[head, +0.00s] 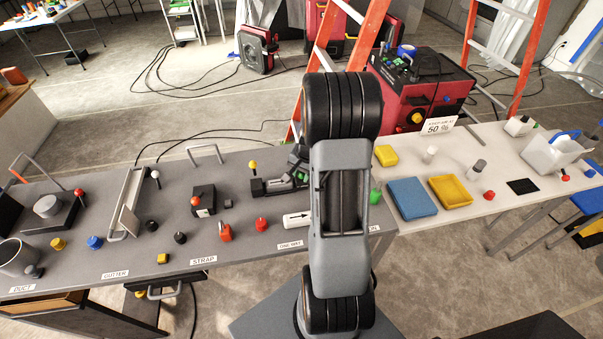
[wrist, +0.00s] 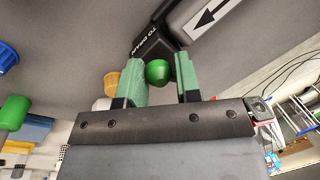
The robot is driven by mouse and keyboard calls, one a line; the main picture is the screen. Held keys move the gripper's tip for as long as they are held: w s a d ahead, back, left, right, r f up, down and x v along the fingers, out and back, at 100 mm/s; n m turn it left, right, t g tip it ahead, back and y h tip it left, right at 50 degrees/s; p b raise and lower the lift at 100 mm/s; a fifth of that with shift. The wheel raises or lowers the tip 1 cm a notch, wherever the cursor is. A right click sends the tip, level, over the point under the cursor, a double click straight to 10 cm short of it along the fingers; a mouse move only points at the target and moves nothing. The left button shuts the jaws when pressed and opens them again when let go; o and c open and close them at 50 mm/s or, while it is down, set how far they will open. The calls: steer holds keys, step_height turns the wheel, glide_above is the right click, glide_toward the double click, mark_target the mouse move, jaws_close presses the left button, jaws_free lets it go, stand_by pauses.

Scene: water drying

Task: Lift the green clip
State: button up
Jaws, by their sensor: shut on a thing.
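The green clip (wrist: 157,71) shows as a small round green piece in the wrist view, between the two green fingers of my gripper (wrist: 163,80). My gripper is shut on it. A black part with white lettering (wrist: 155,48) lies just beyond the clip; I cannot tell whether the clip touches it. In the head view my arm hides much of this spot, and I cannot make out the clip there for sure.
A white arrow block (head: 298,218) and a red knob (head: 262,224) are on the grey bench (head: 130,255). A blue tray (head: 412,198) and a yellow tray (head: 450,191) lie on the white table (head: 480,215) to the right. A red machine (head: 400,90) stands behind.

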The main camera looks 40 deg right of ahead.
steer(key=shift+c, duration=0.7)
steer(key=shift+w+d+r+g+y+p, duration=0.15)
steer(key=shift+r+g+p, duration=0.15)
steer(key=shift+p, duration=0.35)
steer(key=shift+a+r+g+y+p, duration=0.15)
steer(key=shift+r+g+p, duration=0.15)
steer(key=shift+p, duration=0.3)
steer(key=g+p, duration=0.1)
steer(key=g+y+p, duration=0.1)
steer(key=shift+w+d+r+p, duration=0.3)
steer(key=shift+w+r+p, duration=0.05)
steer(key=shift+w, duration=0.05)
steer(key=g, duration=0.1)
steer(key=g+y, duration=0.1)
steer(key=w+p, duration=0.1)
steer(key=shift+d+r+m+g, duration=0.15)
steer(key=shift+d+m+g, duration=0.15)
steer(key=shift+g, duration=0.1)
steer(key=shift+w+d+r+m+g+y, duration=0.1)
steer(key=shift+w+d+g+y, duration=0.1)
steer(key=shift+w+g+y, duration=0.5)
steer(key=shift+w+d+r+m+g+y, duration=0.15)
steer(key=shift+g+y, duration=0.2)
steer(key=shift+g, duration=0.7)
steer(key=shift+w+d+m+g+y, duration=0.1)
steer(key=shift+w+d+g+y, duration=0.2)
steer(key=shift+g+y, duration=0.4)
steer(key=shift+a, duration=0.1)
steer(key=o, duration=0.9)
steer(key=shift+w, duration=0.1)
